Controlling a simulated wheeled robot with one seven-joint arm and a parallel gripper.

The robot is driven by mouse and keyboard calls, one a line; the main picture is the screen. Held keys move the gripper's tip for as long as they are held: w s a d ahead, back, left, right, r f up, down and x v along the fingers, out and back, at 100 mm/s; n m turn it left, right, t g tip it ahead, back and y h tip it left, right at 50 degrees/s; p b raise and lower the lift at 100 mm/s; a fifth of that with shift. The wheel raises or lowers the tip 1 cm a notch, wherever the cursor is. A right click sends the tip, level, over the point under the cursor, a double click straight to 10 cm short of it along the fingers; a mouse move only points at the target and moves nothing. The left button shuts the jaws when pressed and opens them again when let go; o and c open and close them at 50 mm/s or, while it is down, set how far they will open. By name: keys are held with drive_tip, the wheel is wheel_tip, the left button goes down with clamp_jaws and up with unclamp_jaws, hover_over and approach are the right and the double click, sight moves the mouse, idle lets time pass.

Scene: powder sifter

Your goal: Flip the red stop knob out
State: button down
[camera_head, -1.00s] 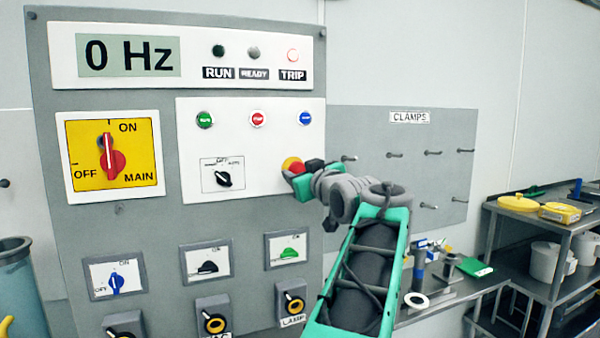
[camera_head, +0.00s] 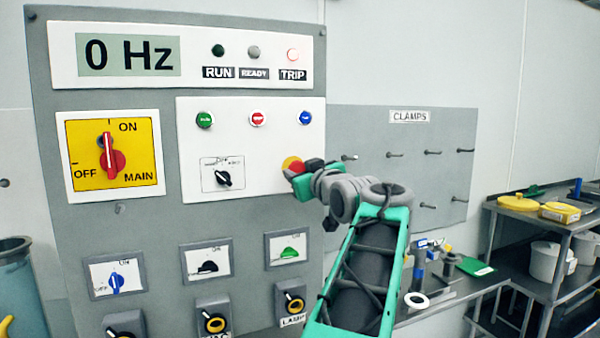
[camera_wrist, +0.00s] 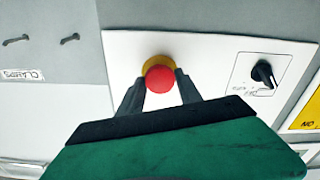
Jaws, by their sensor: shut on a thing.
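The red stop knob (camera_wrist: 159,79) sits on a yellow round base (camera_wrist: 156,62) on the white control plate. In the head view the red knob (camera_head: 297,168) shows only partly, with its yellow base (camera_head: 290,161) behind it, as my gripper covers its right side. My gripper (camera_wrist: 158,88) reaches the knob with one dark finger on each side in the wrist view. The fingers are shut on the knob. In the head view my gripper (camera_head: 306,173) comes in from the lower right.
On the same plate are a black selector switch (camera_head: 223,178) and several push buttons. A yellow main switch (camera_head: 110,157) is to the left. The clamps board (camera_head: 400,180) with pegs is at the right.

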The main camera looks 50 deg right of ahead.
drive_tip(key=shift+s+a+f+b, duration=0.1)
drive_tip(key=shift+s+a+b, duration=0.25)
drive_tip(key=shift+b, duration=0.35)
drive_tip(key=c, duration=0.8)
unclamp_jaws()
drive_tip(key=shift+s, duration=0.15)
drive_tip(key=b+v, duration=0.2)
drive_tip(key=v, duration=0.5)
drive_tip(key=shift+s+a, duration=0.15)
drive_tip(key=shift+s, duration=0.25)
